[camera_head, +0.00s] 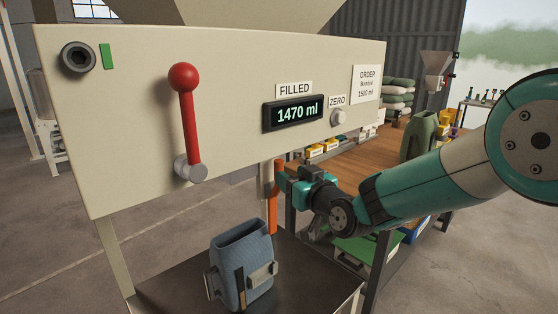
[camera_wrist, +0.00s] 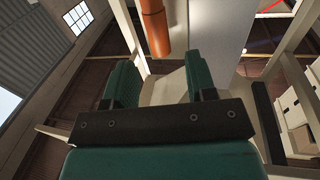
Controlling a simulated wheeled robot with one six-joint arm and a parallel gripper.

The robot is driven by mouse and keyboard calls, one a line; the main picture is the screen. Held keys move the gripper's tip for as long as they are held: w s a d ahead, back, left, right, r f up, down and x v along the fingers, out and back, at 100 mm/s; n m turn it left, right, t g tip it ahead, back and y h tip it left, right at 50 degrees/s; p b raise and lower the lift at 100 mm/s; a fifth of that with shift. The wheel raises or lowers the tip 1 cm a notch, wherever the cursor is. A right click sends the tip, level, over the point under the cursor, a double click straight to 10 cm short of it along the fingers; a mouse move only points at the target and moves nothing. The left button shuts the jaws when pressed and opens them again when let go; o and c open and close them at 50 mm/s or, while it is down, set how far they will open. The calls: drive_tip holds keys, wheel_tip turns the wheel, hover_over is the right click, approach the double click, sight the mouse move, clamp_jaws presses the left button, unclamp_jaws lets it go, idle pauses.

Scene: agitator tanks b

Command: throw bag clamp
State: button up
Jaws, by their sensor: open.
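An orange bar (camera_head: 273,210) hangs upright below the right part of the panel, likely the clamp's handle; no label names it. It also shows as an orange cylinder (camera_wrist: 154,25) at the top of the wrist view. My gripper (camera_head: 283,180) is close beside the bar in the head view, which hides part of the bar. In the wrist view my gripper (camera_wrist: 162,82) is open, with nothing between its green fingers, and the bar is beyond them. A blue open-topped container (camera_head: 243,265) with a metal piece on its front stands on the dark shelf below the panel.
The cream panel (camera_head: 140,110) carries a red-knobbed lever (camera_head: 188,120), a FILLED display (camera_head: 297,113) reading 1470 ml, a ZERO button (camera_head: 338,117) and an order card (camera_head: 366,84) for 1500 ml. A wooden bench (camera_head: 360,160) with a green container (camera_head: 419,137) stands behind my arm.

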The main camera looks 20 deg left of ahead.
sight(282, 169)
drive_tip(key=p+x, duration=0.1)
drive_tip(key=x, duration=0.5)
drive_tip(key=shift+w+a, duration=0.15)
drive_tip(key=shift+a, duration=0.05)
clamp_jaws()
